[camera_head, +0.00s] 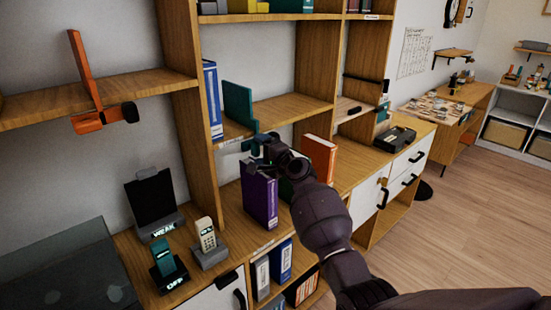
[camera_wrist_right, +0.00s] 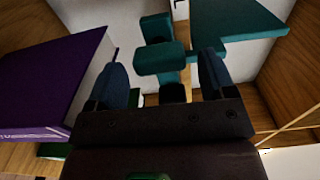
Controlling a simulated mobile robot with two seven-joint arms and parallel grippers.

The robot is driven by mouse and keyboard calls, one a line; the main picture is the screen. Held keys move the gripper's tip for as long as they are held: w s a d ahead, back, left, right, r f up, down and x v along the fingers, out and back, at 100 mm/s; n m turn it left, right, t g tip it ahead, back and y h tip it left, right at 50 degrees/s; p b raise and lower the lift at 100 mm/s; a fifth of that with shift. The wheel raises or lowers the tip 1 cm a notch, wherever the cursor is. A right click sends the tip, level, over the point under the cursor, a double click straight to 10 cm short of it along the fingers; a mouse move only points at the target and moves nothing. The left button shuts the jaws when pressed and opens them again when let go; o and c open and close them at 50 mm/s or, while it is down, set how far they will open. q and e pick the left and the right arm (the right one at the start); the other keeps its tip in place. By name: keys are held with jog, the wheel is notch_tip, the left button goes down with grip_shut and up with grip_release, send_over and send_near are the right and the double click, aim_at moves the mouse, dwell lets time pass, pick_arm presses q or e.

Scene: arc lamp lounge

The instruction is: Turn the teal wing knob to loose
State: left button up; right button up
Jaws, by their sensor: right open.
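A teal clamp with an upright plate (camera_head: 238,103) is fixed at the front edge of the middle shelf. In the right wrist view its plate (camera_wrist_right: 240,18) is at the top right. The teal wing knob (camera_wrist_right: 160,58) shows as a rounded block lying between my fingertips in that view, with another teal part behind it. My right gripper (camera_head: 262,145) is at the clamp, just below the shelf edge, and its two dark fingers (camera_wrist_right: 163,78) are apart, one either side of the knob. I cannot tell whether they touch it. The gripper hides much of the knob in the head view. My left gripper is out of view.
A purple book (camera_head: 259,196) stands close below my gripper, and fills the left of the wrist view. An orange book (camera_head: 319,156) stands to the right. An orange clamp (camera_head: 90,122) is on the left shelf. Phones on stands, including a teal one (camera_head: 163,258), occupy the lower left.

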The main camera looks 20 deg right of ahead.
jog(key=v, duration=0.9)
jog(key=shift+p, duration=0.35)
jog(key=shift+r, duration=0.1)
jog(key=s+f+n+g+h, duration=0.1)
jog(key=s+f+n+h, duration=0.1)
jog(key=s+f+n, duration=0.3)
jog(key=s+f+n+g+h, duration=0.2)
jog(key=s+f+n, duration=0.3)
jog(key=s+f, duration=0.8)
jog(key=s+f+n+g+h, duration=0.2)
jog(key=s+f+n, duration=0.3)
jog(key=s, duration=1.5)
notch_tip(320, 180, down, 4)
jog(key=shift+d+r, duration=0.1)
jog(key=shift+d, duration=0.15)
